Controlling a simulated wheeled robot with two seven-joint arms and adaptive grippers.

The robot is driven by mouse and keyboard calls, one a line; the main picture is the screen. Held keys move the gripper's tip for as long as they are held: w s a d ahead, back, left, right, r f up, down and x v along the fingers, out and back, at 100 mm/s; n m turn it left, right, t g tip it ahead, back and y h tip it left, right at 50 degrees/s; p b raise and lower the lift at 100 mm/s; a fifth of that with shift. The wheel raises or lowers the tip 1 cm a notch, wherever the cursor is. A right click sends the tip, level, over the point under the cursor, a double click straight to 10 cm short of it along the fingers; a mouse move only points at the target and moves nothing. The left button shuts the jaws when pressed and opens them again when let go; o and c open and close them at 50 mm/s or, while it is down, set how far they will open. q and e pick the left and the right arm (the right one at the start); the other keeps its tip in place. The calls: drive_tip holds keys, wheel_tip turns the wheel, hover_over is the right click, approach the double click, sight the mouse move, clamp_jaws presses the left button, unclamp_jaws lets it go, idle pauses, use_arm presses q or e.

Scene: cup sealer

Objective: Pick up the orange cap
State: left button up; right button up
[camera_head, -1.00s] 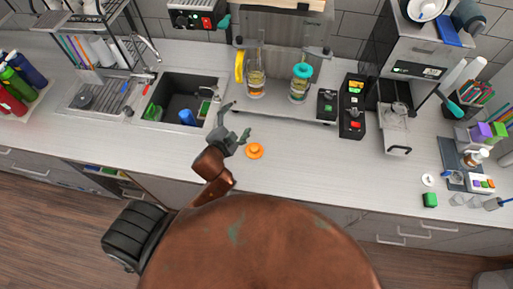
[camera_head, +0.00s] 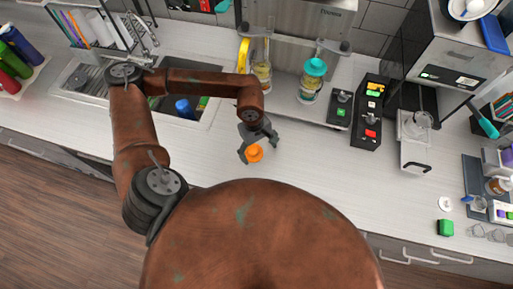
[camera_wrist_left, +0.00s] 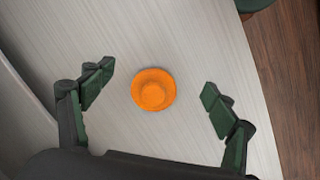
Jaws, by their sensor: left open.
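The orange cap (camera_head: 254,153) lies on the white counter (camera_head: 310,165) near its front edge, round with a raised middle. In the left wrist view the cap (camera_wrist_left: 154,90) is near the picture's middle, in the gap between my fingers and a little ahead of the fingertips. My left gripper (camera_head: 259,148) is open and empty, just over the cap in the head view. In the left wrist view my left gripper (camera_wrist_left: 158,85) has its two green-padded fingers spread wide, apart from the cap. My right gripper is not in view.
A sink (camera_head: 205,115) lies to the left, partly behind my left arm. Behind the cap stand a jar with a teal lid (camera_head: 315,68) and a glass container (camera_head: 262,72). Black button boxes (camera_head: 371,115) stand to the right. The counter around the cap is clear.

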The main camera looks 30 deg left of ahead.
sight(253, 150)
use_arm(q)
drive_tip(key=shift+y, duration=0.8)
drive_tip(key=a, duration=0.1)
drive_tip(key=w+a, duration=0.1)
drive_tip(key=a, duration=0.2)
drive_tip(key=shift+w+f, duration=0.2)
drive_tip(key=shift+w, duration=0.05)
drive_tip(key=shift+w+a+f, duration=0.1)
drive_tip(key=shift+f, duration=0.7)
drive_tip(key=f, duration=0.1)
drive_tip(key=f+p, duration=0.1)
drive_tip(key=f, duration=0.1)
drive_tip(key=f+p, duration=0.1)
drive_tip(key=f, duration=0.1)
drive_tip(key=shift+w, duration=0.4)
drive_tip(key=shift+f, duration=0.4)
drive_tip(key=shift+c, duration=0.2)
drive_tip(key=c, duration=1.1)
drive_tip(key=shift+r, duration=0.1)
